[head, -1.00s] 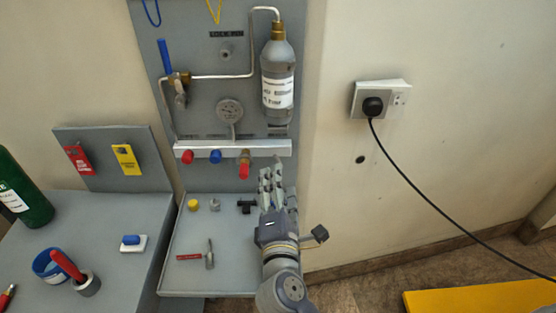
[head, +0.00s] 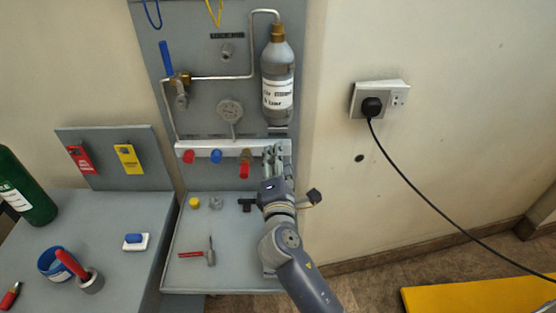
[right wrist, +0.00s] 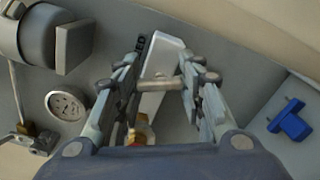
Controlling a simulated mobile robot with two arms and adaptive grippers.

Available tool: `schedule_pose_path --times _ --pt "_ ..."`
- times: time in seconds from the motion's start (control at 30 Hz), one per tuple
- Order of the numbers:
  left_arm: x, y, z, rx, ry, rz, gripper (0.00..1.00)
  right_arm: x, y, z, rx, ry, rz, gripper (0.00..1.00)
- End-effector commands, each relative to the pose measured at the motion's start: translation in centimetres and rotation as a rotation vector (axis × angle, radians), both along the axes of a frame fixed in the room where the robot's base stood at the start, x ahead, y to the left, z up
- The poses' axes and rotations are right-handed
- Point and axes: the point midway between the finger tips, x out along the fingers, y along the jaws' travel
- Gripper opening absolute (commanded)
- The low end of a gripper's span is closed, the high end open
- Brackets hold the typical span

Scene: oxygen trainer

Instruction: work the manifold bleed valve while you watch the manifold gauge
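The manifold (head: 215,150) is a pale horizontal bar on the grey panel, with red and blue knobs and a brass, red-ended valve (head: 245,168) below it. The round gauge (head: 230,111) sits above it and also shows in the right wrist view (right wrist: 66,105); its reading is too small to tell. My right gripper (head: 276,150) is at the manifold's right end. In the right wrist view its fingers (right wrist: 166,70) are apart, with a short metal crosspiece (right wrist: 157,84) between them. I cannot tell whether they touch it. My left gripper is not in view.
A grey bottle (head: 278,75) hangs above my right gripper. The tray (head: 190,268) below carries a red-handled tool (head: 208,253) and small fittings. A blue part (right wrist: 290,122) shows at right in the right wrist view. The wall to the right has a plugged socket (head: 380,99).

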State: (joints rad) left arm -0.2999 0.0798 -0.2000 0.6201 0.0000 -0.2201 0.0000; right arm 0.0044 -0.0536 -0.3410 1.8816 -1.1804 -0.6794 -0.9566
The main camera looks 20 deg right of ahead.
Motion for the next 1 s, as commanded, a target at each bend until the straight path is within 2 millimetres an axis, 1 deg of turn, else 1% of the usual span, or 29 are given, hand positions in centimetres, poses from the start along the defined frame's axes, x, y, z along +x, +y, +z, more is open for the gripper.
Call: schedule_pose_path --times 0.03,0.07,0.27,0.5,0.6,0.7,0.93,0.97,1.0 --pt "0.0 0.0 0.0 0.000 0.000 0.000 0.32 0.0 0.0 0.0 0.000 0.000 0.000 0.16" --pt "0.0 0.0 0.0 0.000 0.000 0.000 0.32 0.0 0.0 0.0 0.000 0.000 0.000 0.12" --pt "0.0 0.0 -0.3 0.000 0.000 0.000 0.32 0.0 0.0 -0.2 0.026 -0.007 -0.001 0.12" --pt "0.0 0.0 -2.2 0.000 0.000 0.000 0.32 0.0 -0.1 -0.4 0.305 -0.088 -0.003 0.12" --pt "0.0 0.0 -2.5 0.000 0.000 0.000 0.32 0.0 0.0 -0.2 0.386 -0.111 -0.002 0.12" --pt "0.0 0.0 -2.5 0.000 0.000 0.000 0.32 0.0 0.0 -0.1 0.413 -0.119 -0.001 0.12" --pt "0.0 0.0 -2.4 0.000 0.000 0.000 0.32 0.0 0.0 0.0 0.413 -0.118 -0.001 0.12" --pt "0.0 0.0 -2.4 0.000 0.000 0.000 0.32 0.0 0.0 0.0 0.412 -0.117 -0.001 0.42" --pt "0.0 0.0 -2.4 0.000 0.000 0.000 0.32 0.0 0.0 0.0 0.412 -0.117 -0.001 0.51"
